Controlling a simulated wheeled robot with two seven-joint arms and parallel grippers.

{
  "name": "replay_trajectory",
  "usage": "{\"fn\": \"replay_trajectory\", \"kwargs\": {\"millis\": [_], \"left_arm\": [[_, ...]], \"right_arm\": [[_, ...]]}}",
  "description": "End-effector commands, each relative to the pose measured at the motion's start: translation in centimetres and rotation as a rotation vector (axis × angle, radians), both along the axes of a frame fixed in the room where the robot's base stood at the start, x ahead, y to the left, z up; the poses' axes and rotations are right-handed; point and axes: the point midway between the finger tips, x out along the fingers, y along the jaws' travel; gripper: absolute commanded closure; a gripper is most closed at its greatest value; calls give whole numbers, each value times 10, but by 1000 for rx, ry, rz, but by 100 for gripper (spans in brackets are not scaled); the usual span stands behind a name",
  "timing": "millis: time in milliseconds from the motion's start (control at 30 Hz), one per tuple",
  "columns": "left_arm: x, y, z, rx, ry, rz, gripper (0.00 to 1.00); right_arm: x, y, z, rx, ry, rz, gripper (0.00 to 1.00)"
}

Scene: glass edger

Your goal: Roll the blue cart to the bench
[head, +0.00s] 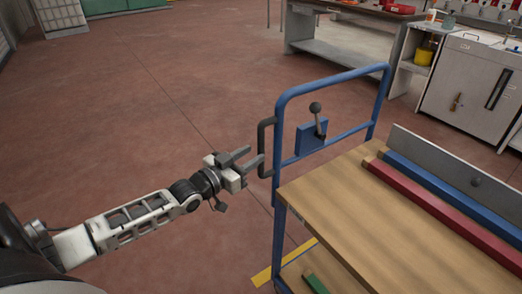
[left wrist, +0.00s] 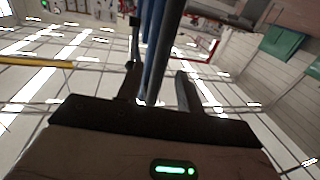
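The blue cart has a blue tubular frame (head: 280,130), a wooden top (head: 340,205) and a dark grey loop handle (head: 262,150) on its left side. My left gripper (head: 255,157) is open at this handle, its fingers pointing right toward the upright bar. In the left wrist view the two fingers (left wrist: 157,85) are apart, with the dark bar (left wrist: 168,45) showing between them; I cannot tell whether either touches it. Blue frame tubes (left wrist: 150,35) show behind. A grey bench (head: 335,55) with a lower shelf stands at the back. My right gripper is out of view.
Red (head: 425,205) and blue (head: 440,183) bars lie on the cart top. A lever on a blue plate (head: 311,137) sits on its frame. A white cabinet (head: 462,85) stands at the back right. The red-brown floor (head: 140,90) on the left is clear.

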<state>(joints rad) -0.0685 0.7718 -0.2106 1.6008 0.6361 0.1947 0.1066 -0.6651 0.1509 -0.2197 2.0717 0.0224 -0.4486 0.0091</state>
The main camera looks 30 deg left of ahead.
Motion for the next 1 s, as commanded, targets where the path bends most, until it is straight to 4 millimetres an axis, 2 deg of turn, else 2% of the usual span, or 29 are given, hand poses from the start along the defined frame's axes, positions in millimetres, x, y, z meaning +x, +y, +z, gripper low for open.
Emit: {"fn": "replay_trajectory", "kwargs": {"millis": [100,300,667,700,800,833,1000], "left_arm": [[21,-4,1,1,-2,1,63],[40,-8,0,-1,0,1,63],[44,-9,-1,0,2,0,63],[44,-9,-1,0,2,0,69],[44,-9,-1,0,2,0,96],[44,-9,-1,0,2,0,100],[44,-10,0,0,2,0,100]], "right_arm": [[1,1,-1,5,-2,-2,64],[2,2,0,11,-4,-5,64],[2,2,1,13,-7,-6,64],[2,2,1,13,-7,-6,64],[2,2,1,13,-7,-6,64],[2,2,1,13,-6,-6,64],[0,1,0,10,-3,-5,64]]}}
